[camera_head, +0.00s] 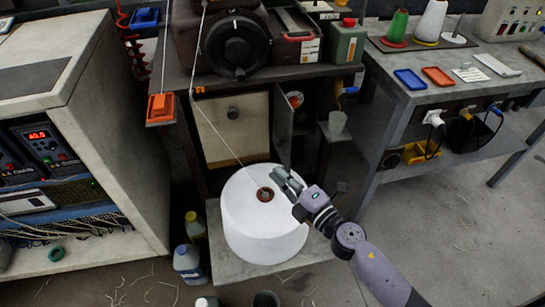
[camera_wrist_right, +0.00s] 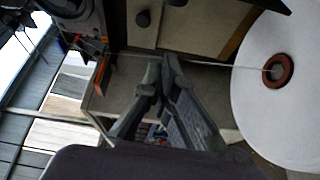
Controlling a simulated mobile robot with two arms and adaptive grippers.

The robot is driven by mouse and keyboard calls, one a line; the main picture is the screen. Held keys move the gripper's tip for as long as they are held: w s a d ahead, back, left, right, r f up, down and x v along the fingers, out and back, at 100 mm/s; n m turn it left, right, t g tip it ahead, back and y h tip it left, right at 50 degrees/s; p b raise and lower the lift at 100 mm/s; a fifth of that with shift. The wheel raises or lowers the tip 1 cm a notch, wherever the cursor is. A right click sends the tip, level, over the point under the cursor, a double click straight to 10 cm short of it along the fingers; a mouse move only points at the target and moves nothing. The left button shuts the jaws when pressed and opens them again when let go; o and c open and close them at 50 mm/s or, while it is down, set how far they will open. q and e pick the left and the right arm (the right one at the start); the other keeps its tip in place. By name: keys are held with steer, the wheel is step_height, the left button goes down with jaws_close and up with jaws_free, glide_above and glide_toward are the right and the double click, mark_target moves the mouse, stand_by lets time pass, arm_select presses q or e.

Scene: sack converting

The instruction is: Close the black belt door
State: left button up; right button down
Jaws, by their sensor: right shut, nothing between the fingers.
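A dark door panel (camera_head: 283,127), which appears to be the black belt door, stands swung outward under the machine bench, beside a beige panel with a dark knob (camera_head: 220,130). My right gripper (camera_head: 284,180) is shut and empty, above the right part of the top of a large white spool and below the dark panel, apart from it. In the right wrist view the fingertips (camera_wrist_right: 163,62) meet, with the beige panel (camera_wrist_right: 185,25) and its knob beyond them. My left gripper is not in view.
The white spool (camera_head: 262,235) stands on a low platform, its thread running up to the machine. Bottles (camera_head: 188,262) stand left of the platform. Grey floor at right is mostly clear.

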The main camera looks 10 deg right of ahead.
steer(key=x, duration=1)
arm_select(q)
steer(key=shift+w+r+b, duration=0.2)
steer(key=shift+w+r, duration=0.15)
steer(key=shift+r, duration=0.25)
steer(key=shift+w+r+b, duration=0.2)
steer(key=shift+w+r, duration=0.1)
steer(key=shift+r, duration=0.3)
arm_select(e)
steer(key=shift+w+d, duration=0.1)
steer(key=shift+d, duration=0.8)
steer(key=shift+w+d, duration=0.15)
steer(key=shift+d, duration=0.75)
steer(key=shift+d, duration=0.1)
